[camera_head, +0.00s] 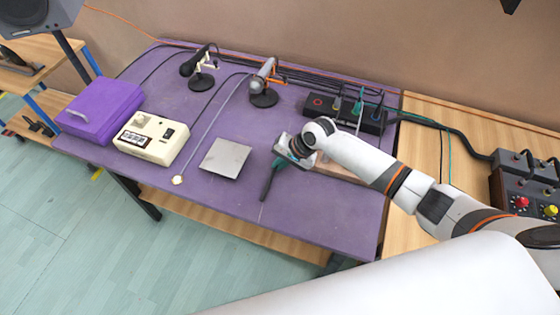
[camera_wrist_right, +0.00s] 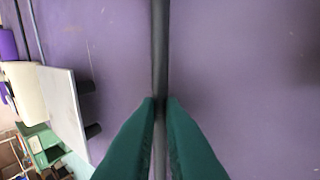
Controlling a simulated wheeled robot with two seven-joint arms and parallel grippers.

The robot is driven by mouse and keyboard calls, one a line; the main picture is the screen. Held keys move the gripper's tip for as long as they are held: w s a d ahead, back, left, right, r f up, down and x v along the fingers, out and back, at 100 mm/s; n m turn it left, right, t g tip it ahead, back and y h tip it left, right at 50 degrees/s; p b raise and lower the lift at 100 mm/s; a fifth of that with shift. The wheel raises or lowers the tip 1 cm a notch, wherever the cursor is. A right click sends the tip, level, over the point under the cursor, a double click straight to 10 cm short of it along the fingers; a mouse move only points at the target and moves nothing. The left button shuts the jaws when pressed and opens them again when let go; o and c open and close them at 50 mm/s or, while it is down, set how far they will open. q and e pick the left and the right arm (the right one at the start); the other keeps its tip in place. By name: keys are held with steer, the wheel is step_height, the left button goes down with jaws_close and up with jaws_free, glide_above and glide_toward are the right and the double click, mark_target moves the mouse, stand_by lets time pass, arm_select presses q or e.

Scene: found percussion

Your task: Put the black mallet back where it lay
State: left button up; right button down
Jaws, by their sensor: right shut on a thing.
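My right gripper (camera_head: 281,164) is over the purple table (camera_head: 215,198), just right of the square metal plate. In the right wrist view its green fingers (camera_wrist_right: 163,102) are shut on a thin dark rod, the black mallet (camera_wrist_right: 160,45). In the head view a dark part of the mallet (camera_head: 267,186) points toward the table's front edge. The mallet's head does not show clearly, and I cannot tell whether the mallet touches the table. My left gripper is not in view.
The metal plate (camera_head: 226,158) lies left of the gripper. A cream box (camera_head: 152,138) and a purple case (camera_head: 101,110) are farther left. Two microphones on stands (camera_head: 264,84) and a black box with plugs (camera_head: 345,112) stand behind. A wooden block (camera_head: 338,172) is under my right arm.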

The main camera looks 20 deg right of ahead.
steer(key=c, duration=1.5)
jaws_free()
steer(key=shift+o, duration=0.2)
steer(key=shift+s, duration=0.1)
